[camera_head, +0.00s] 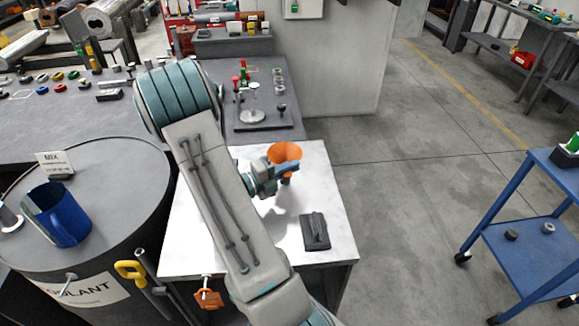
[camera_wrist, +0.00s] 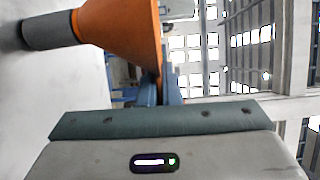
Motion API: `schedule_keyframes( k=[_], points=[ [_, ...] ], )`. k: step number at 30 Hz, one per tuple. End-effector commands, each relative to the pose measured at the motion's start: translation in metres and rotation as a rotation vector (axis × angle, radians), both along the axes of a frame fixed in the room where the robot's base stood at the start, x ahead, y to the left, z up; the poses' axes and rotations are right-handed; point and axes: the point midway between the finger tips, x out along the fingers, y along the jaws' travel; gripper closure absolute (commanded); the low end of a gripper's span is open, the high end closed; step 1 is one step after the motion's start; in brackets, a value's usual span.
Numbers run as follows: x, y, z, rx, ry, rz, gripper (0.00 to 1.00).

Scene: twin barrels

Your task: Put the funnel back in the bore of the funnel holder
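The orange funnel (camera_head: 285,152) is upright, wide mouth up, above the white table top. In the wrist view its orange cone (camera_wrist: 120,35) lies sideways, with a grey cylindrical part (camera_wrist: 48,30) at its narrow end; I cannot tell whether this is the spout or something around it. My gripper (camera_head: 292,168) is at the funnel's side. In the wrist view my two fingers (camera_wrist: 162,88) are close together with the funnel's rim edge between them, so my gripper looks shut on the funnel. I cannot clearly make out the funnel holder or its bore.
The white table (camera_head: 335,190) bears a dark block (camera_head: 314,231) at right front. A large barrel (camera_head: 110,215) with a blue jug (camera_head: 58,213) stands at left. A dark bench (camera_head: 265,100) with small parts is behind. A blue cart (camera_head: 540,245) stands right, across open floor.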

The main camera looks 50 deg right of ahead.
Motion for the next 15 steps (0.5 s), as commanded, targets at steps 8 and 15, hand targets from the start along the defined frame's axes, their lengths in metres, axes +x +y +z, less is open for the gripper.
schedule_keyframes(
  k=[8,15],
  points=[
    [0.0,0.0001,-0.0009,0.0,0.0,0.0,0.7],
    [0.0021,0.0049,-0.0014,0.001,0.0,0.003,0.7]
  ],
)
